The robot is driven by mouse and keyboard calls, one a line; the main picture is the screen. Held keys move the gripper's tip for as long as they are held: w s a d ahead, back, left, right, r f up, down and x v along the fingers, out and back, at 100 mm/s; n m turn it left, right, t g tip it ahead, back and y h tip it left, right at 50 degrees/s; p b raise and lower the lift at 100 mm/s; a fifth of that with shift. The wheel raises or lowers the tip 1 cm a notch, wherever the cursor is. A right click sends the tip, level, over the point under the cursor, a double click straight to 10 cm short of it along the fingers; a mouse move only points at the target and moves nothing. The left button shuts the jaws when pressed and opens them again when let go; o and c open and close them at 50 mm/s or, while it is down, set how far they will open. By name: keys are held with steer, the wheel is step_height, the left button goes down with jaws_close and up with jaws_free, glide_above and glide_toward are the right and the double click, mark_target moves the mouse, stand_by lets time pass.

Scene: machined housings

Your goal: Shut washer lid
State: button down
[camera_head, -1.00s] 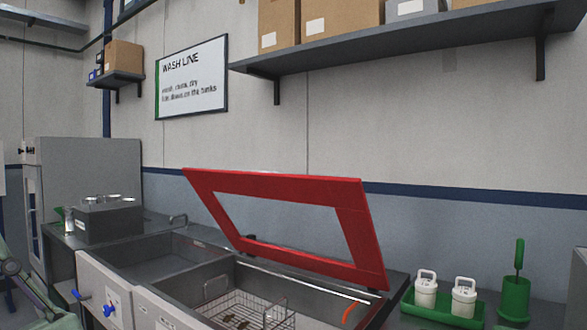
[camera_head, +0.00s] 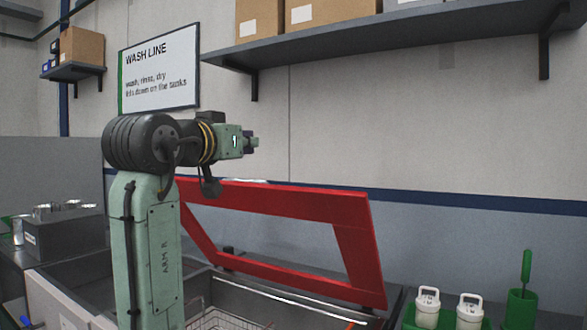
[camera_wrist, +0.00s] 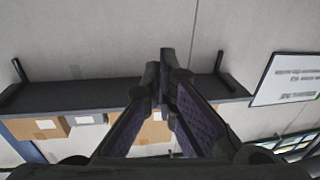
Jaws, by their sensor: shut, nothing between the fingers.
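The washer lid (camera_head: 352,252) is a red frame with an open middle. It stands raised and tilted back over the washer tank (camera_head: 262,308) in the head view. My gripper (camera_head: 257,142) is up above the lid's left upper corner, apart from it in the picture, and points right. In the wrist view my gripper (camera_wrist: 166,62) has its fingertips together with nothing between them. My arm hides the left part of the tank and some of the lid's left side.
A wall shelf (camera_head: 400,45) with cardboard boxes hangs above the lid. A green tray (camera_head: 445,318) with white bottles (camera_head: 427,305) and a brush in a green holder (camera_head: 521,305) stand right of the tank. A wire basket (camera_head: 222,318) sits inside the tank.

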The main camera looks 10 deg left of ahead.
steer(key=d+m+g+h, duration=0.2)
steer(key=d+g, duration=0.2)
steer(key=d, duration=0.2)
steer(key=p, duration=0.4)
glide_above(294, 189)
steer(key=w+d, duration=0.1)
steer(key=w, duration=0.2)
step_height(294, 189, down, 3)
steer(key=shift+d+f, duration=0.1)
steer(key=shift+f, duration=0.1)
steer(key=shift+s+a+f, duration=0.25)
steer(key=shift+s+f, duration=0.25)
steer(key=shift+s, duration=0.1)
steer(key=shift+s+a+f, duration=0.25)
steer(key=shift+s+f, duration=0.25)
steer(key=shift+s, duration=0.05)
steer(key=shift+s+f, duration=0.3)
steer(key=shift+f, duration=0.1)
